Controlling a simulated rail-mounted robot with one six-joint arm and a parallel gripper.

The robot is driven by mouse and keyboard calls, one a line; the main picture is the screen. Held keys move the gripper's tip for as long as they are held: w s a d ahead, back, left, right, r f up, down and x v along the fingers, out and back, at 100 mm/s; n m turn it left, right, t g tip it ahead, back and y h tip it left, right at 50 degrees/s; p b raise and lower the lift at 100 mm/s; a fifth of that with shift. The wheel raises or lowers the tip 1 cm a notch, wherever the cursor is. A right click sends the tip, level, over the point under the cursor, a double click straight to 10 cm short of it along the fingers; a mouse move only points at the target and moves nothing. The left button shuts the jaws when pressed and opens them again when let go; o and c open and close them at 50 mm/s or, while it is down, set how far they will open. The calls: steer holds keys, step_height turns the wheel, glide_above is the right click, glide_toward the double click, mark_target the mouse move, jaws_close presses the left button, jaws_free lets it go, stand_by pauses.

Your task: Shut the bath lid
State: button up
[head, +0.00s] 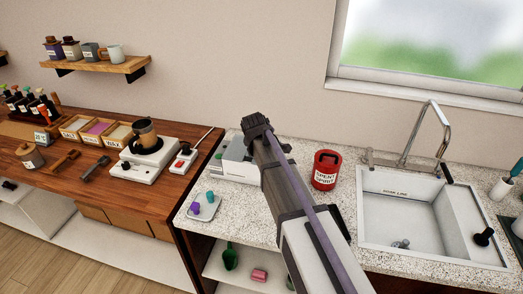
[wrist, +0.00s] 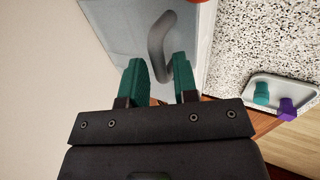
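The bath (head: 236,172) is a pale box on the speckled counter in the head view, partly hidden behind my arm. Its grey lid (wrist: 115,25) fills the top middle of the wrist view and carries a dark grey curved handle (wrist: 156,40). The lid's angle is hard to tell because my arm covers much of it in the head view. My gripper (wrist: 159,62) has its two green fingers apart, with the handle showing between and beyond them. I cannot tell whether the fingers touch the handle. In the head view my gripper (head: 256,123) is above and behind the bath.
A red spent spirit can (head: 326,170) stands right of my arm, left of the sink (head: 400,215). A small tray (head: 203,208) with purple and teal pieces sits at the counter's front left. A hot plate (head: 150,158) stands on the wooden bench at left.

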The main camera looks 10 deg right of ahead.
steer(key=shift+o, duration=1)
steer(key=p+v, duration=0.9)
steer(key=v, duration=0.1)
steer(key=shift+r+p, duration=0.3)
steer(key=shift+r, duration=0.05)
steer(key=shift+s+a, duration=0.1)
steer(key=shift+s, duration=0.1)
